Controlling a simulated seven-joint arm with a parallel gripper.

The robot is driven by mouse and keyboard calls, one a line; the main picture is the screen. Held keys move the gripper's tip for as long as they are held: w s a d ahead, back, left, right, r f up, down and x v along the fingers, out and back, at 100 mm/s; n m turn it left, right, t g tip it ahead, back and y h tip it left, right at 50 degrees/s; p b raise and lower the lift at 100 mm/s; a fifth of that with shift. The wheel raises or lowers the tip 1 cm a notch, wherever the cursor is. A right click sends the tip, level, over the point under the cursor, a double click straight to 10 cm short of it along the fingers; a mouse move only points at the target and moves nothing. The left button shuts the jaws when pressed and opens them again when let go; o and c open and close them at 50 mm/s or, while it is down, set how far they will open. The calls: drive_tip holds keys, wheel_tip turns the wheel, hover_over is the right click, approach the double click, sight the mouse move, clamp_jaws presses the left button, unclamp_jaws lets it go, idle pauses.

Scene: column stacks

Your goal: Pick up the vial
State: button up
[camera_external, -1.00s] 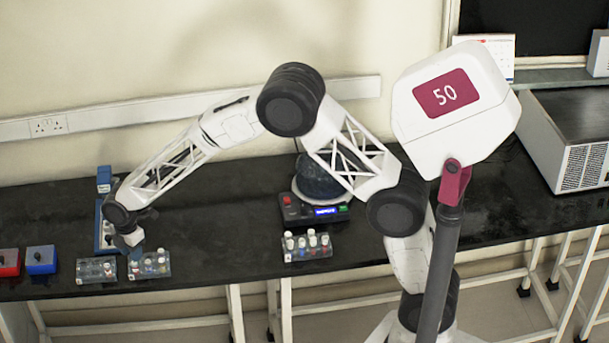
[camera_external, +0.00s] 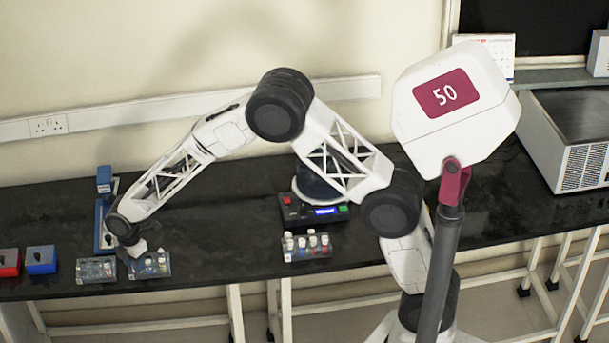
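My gripper (camera_external: 137,249) points down at the left part of the bench, close above a clear rack (camera_external: 150,268). Small vials stand in that rack, and one with a pale cap (camera_external: 161,253) shows just right of my gripper. The fingers are too small and too hidden by my wrist to tell if they are open or shut, or if they touch a vial. Another clear rack (camera_external: 96,270) with small vials stands just to the left. A third rack (camera_external: 307,246) holds several vials with white caps near the middle. Which vial the task means cannot be told.
A black device (camera_external: 313,210) with a lit display stands behind the middle rack. A blue stand (camera_external: 104,180) rises behind my gripper. A blue box (camera_external: 41,260) and a red box (camera_external: 9,262) sit at the far left. The bench (camera_external: 225,240) is clear between the racks.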

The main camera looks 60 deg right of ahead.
drive_tip(key=shift+c, duration=0.4)
clamp_jaws()
drive_tip(key=shift+r, duration=0.1)
wheel_tip(320, 180, up, 10)
idle(0.3)
drive_tip(key=shift+d, duration=0.1)
idle(0.5)
